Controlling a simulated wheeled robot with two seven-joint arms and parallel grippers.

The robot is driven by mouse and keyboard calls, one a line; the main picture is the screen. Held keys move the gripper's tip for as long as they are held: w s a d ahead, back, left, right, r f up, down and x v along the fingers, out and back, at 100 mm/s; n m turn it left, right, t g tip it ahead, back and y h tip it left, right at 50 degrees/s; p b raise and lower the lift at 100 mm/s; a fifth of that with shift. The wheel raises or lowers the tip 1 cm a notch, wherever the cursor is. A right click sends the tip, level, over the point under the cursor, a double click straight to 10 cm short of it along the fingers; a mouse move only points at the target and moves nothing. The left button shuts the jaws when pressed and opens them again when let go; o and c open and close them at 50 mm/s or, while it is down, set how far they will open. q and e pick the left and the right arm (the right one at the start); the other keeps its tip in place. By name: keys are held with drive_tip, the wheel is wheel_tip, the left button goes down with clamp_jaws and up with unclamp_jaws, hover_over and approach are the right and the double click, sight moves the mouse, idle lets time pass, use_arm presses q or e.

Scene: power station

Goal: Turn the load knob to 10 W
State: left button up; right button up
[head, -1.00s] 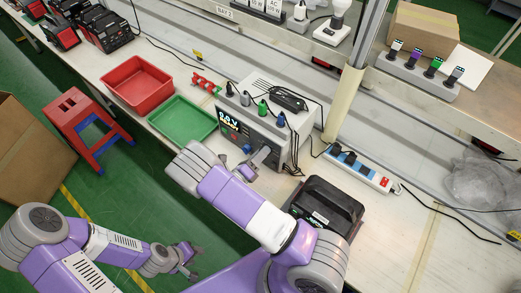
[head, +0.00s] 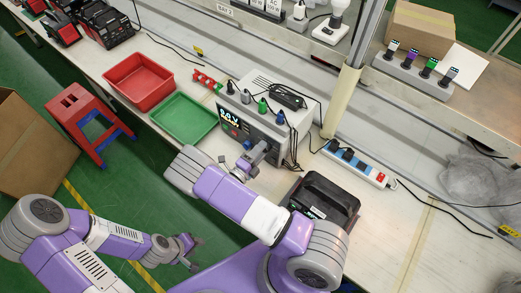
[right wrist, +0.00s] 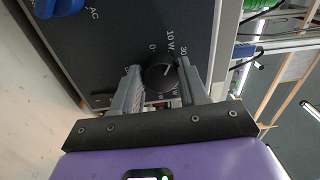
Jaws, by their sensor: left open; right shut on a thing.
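The grey load tester (head: 262,122) stands on the bench with a lit display (head: 229,116) on its front panel. In the right wrist view, the black load knob (right wrist: 160,78) sits on the dark panel beside the labels 0, 10 W and 30. A short white mark on the knob points up and right, roughly toward the 10 W and 30 labels; I cannot tell exactly which. My right gripper (right wrist: 161,82) is shut on the knob, one finger on each side; it also shows at the tester's front in the head view (head: 257,154). My left gripper (head: 193,253) is open and empty, low over the floor.
A blue knob (right wrist: 60,7) is on the same panel. A black case (head: 325,197) stands right of the tester, with a power strip (head: 355,165) behind it. A green tray (head: 184,118) and a red bin (head: 137,78) lie to the left. Cables hang at the tester's right side.

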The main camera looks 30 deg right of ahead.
idle(0.4)
drive_tip(key=o, duration=1.1)
drive_tip(key=shift+c, duration=0.2)
drive_tip(key=shift+a, duration=0.1)
drive_tip(key=v, duration=0.7)
drive_tip(key=shift+a, duration=0.2)
drive_tip(key=shift+s+d, duration=0.1)
drive_tip(key=shift+s, duration=0.05)
